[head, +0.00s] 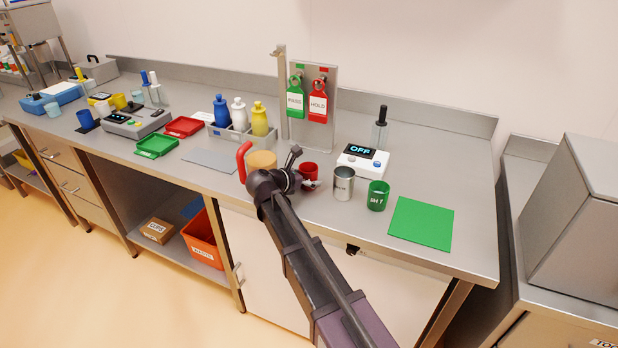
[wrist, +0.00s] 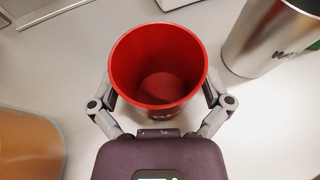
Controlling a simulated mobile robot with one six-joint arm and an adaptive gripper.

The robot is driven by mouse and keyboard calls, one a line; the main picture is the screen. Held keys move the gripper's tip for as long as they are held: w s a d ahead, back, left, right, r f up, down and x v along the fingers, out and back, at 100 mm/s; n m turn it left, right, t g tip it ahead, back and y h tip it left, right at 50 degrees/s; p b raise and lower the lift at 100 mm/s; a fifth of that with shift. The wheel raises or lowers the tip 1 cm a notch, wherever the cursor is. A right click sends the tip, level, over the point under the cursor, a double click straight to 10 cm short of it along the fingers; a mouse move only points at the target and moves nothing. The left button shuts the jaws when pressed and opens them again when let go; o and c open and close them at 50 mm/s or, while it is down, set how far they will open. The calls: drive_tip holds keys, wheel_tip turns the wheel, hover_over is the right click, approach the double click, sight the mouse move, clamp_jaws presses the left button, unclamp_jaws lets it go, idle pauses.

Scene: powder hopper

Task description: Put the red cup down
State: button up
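The red cup (head: 309,170) is on or just above the steel bench, left of a steel cup; I cannot tell whether its base touches. In the wrist view the red cup (wrist: 158,62) is upright with its mouth toward the camera, and it looks empty. My gripper (wrist: 160,98) has one finger against each side of the cup and is shut on it. In the head view my gripper (head: 305,183) and arm partly cover the cup.
A steel cup (head: 343,183) and a green cup (head: 378,195) stand close on the right, before a device reading OFF (head: 362,160). A green mat (head: 421,223) lies bare further right. An orange-tan container (head: 262,161) with a red handle is close on the left.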

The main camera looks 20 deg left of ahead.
drive_tip(key=shift+r, duration=0.15)
drive_tip(key=shift+s+a+r+p, duration=0.1)
drive_tip(key=shift+s+r+p, duration=0.1)
drive_tip(key=shift+p, duration=0.1)
drive_tip(key=p+v, duration=0.4)
drive_tip(key=v, duration=0.7)
drive_tip(key=shift+s+a, duration=0.2)
drive_tip(key=shift+c, duration=0.2)
idle(1.1)
